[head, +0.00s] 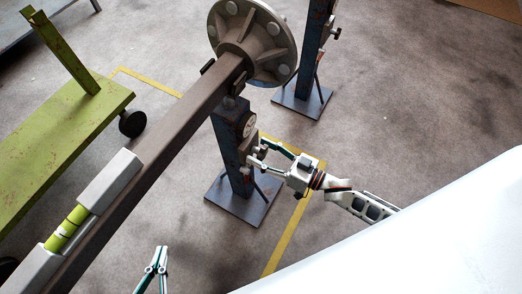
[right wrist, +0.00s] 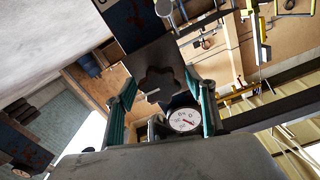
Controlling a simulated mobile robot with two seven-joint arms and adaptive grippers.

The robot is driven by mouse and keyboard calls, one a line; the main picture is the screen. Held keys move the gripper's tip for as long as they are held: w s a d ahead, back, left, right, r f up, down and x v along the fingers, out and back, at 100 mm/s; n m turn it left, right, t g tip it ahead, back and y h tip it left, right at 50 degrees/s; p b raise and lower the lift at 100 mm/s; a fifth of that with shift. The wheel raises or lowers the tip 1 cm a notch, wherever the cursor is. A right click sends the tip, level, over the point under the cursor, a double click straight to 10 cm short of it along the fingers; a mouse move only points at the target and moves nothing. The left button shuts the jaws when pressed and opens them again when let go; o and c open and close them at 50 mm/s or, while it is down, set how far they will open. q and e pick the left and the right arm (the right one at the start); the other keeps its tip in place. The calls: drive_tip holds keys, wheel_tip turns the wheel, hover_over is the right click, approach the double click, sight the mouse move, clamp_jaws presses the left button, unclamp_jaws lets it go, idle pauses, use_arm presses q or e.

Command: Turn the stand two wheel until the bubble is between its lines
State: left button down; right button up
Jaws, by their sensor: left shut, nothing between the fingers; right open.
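A grey level with a yellow-green vial (head: 67,229) lies along the brown axle beam (head: 165,140) at the lower left; the bubble is too small to make out. A blue rusty stand (head: 233,160) with a white dial (head: 250,124) stands under the beam near the hub; no number shows on it. My right gripper (head: 259,152) is open at this stand's side. In the right wrist view, the dark lobed wheel (right wrist: 158,84) shows between its spread fingers (right wrist: 164,100), with the dial (right wrist: 183,120) beside it. Contact cannot be told. My left gripper (head: 161,252) is shut and empty, low in front.
A round bolted hub (head: 253,40) ends the beam. A second blue stand (head: 306,65) is behind it. A green wheeled cart (head: 60,140) is at the left. Yellow lines (head: 283,240) mark the grey floor. A large white surface (head: 420,235) fills the lower right.

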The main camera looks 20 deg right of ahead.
drive_tip(key=c, duration=1.1)
drive_tip(key=shift+n, duration=0.3)
drive_tip(key=n, duration=0.3)
drive_tip(key=shift+a, duration=0.1)
drive_tip(key=n, duration=0.4)
drive_tip(key=shift+b, duration=0.35)
drive_tip(key=n, duration=0.2)
drive_tip(key=shift+n, duration=0.3)
drive_tip(key=n+b, duration=0.1)
drive_tip(key=n, duration=0.1)
drive_tip(key=shift+n, duration=0.3)
use_arm(q)
drive_tip(key=shift+w+d+r+h, duration=0.3)
drive_tip(key=shift+w+d+r, duration=0.25)
drive_tip(key=shift+d+r, duration=0.2)
use_arm(e)
drive_tip(key=shift+n, duration=0.6)
